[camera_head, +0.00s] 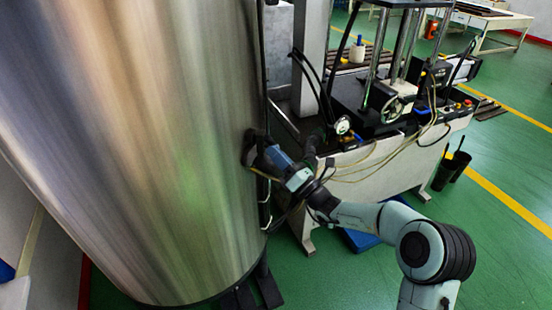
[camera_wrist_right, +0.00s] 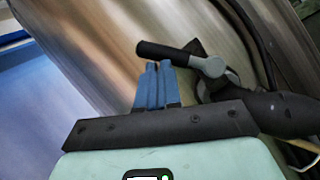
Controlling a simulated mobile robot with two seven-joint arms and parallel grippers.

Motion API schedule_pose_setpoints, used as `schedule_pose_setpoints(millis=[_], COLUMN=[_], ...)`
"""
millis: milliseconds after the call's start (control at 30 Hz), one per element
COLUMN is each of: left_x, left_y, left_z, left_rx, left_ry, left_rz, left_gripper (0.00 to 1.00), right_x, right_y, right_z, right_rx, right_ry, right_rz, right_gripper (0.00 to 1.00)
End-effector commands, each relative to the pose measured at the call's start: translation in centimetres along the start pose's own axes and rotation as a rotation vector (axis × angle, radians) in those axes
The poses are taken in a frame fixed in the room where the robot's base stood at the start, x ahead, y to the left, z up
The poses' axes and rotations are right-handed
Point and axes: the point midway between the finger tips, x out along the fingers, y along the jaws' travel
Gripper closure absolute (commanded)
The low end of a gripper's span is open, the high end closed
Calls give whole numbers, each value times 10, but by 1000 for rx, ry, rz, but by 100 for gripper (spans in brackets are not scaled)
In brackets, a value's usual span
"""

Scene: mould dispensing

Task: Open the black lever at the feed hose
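The black lever (camera_wrist_right: 164,50) shows in the right wrist view, its bar pointing left from a grey hub (camera_wrist_right: 212,67) on a dark fitting. A thick black hose (camera_wrist_right: 275,113) runs off right of the fitting. My right gripper (camera_wrist_right: 158,66) has its two blue fingers close together, with nothing visible between them. Their tips are just below the lever bar; I cannot tell whether they touch it. In the head view my right gripper (camera_head: 268,150) is at the tank's right side and the lever is not clear. My left gripper is not in view.
A large shiny metal tank (camera_head: 150,130) fills the left of the head view. A machine bench (camera_head: 375,170) with cables and a hand wheel (camera_head: 394,109) stands right of it. Two black bins (camera_head: 450,170) stand on the green floor. Open floor lies at right.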

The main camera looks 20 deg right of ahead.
Motion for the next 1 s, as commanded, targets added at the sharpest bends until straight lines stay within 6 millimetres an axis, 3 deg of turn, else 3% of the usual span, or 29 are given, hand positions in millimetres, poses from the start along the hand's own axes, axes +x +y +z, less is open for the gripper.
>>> schedule_pose_setpoints(millis=[33, 433, 1000], left_x=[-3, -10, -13], left_y=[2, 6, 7], left_z=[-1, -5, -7], left_rx=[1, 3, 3], left_ry=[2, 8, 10], left_rz=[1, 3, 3], left_gripper=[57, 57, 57], right_x=[6, 16, 20], right_y=[7, 8, 4], right_z=[7, 25, 33], right_rx=[-4, -5, -4], right_ry=[-8, -8, -6], right_rz=[16, 18, 14], right_gripper=[100, 100, 100])
